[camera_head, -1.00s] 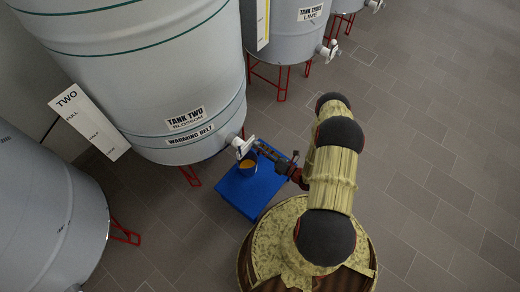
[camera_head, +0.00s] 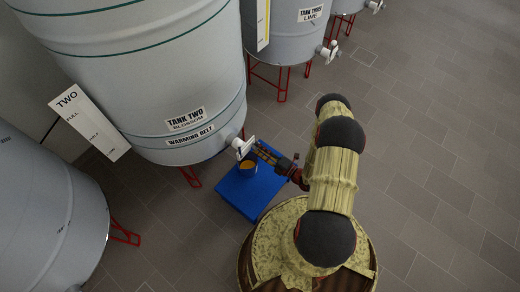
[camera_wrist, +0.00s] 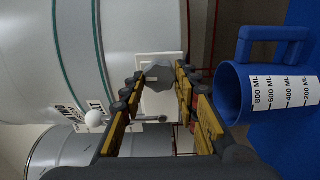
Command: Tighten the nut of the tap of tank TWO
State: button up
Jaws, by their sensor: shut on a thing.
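Tank TWO (camera_head: 150,85) is a large pale grey tank with a "TANK TWO BLOSSOM" label. Its white tap (camera_head: 240,147) sticks out low on its right side. In the wrist view, the grey lobed nut (camera_wrist: 158,74) sits in front of a pale square plate at the tank. My gripper (camera_head: 259,149) reaches the tap from the right. In the wrist view its yellow-and-black fingers (camera_wrist: 157,82) lie on both sides of the nut and are shut on it. The fingertips hide part of the nut.
A blue jug (camera_wrist: 228,92) with a millilitre scale stands below the tap on a blue stand (camera_head: 240,195), amber colour showing inside it. Tank THREE (camera_head: 285,45) stands behind, another tank (camera_head: 40,220) at left. Floor at right is clear.

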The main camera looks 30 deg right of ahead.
dwell(0.4)
jog(key=o, duration=1.2)
jog(key=shift+c, duration=0.2)
jog(key=v, duration=1.2)
jog(key=shift+f, duration=0.1)
